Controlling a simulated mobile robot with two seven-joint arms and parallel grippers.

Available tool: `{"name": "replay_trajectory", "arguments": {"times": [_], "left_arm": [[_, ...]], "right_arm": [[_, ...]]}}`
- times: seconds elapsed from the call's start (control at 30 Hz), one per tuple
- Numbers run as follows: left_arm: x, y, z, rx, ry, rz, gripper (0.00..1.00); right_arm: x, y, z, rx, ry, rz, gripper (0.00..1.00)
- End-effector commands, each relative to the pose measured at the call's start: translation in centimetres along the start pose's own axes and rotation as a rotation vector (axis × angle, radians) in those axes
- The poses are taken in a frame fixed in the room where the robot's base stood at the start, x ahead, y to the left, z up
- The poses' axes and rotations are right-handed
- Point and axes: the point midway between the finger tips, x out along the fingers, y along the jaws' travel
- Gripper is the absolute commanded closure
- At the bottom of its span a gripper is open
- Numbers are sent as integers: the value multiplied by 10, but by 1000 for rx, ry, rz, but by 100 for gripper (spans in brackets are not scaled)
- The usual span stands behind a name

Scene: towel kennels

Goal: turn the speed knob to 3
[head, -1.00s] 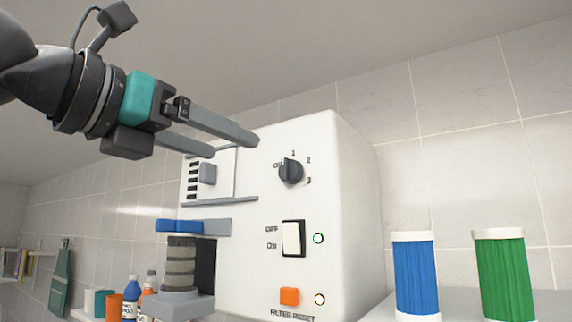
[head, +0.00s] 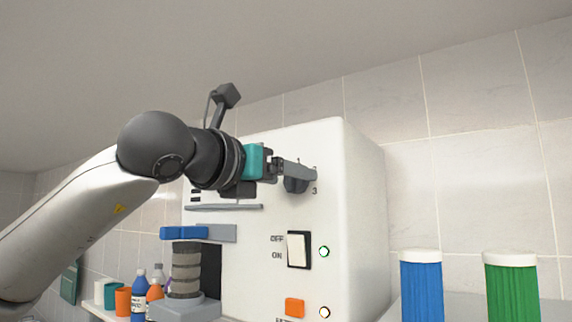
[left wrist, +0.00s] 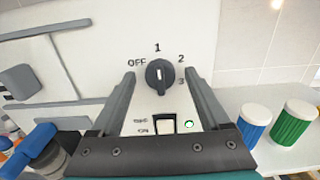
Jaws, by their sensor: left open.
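The dark grey speed knob (head: 296,186) is on the white machine's front (head: 345,215), partly hidden by my left gripper's finger in the head view. In the left wrist view the knob (left wrist: 159,77) shows whole, with OFF, 1, 2 and 3 around it. Its white mark points up, about at 1. My left gripper (head: 312,172) is open in front of the panel. In the left wrist view its fingers (left wrist: 160,74) stand to the left and right of the knob, with gaps on both sides. Whether the tips reach knob depth is unclear. My right gripper is not in view.
Below the knob are a white rocker switch (head: 298,250) marked OFF/ON and an orange button (head: 294,307), with round lights beside them. A grey horizontal bar (head: 225,207) is on the panel's left. Blue (head: 421,285) and green (head: 511,285) cylinders stand to the right.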

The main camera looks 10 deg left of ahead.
Motion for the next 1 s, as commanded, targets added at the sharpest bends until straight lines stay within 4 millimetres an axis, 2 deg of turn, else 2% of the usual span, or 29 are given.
{"name": "replay_trajectory", "arguments": {"times": [0.37, 1.0], "left_arm": [[6, 0, -1, 0, 0, 0, 21], [6, 0, 0, 0, -1, 0, 92]], "right_arm": [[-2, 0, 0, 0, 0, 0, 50], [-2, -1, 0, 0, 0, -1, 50]]}}
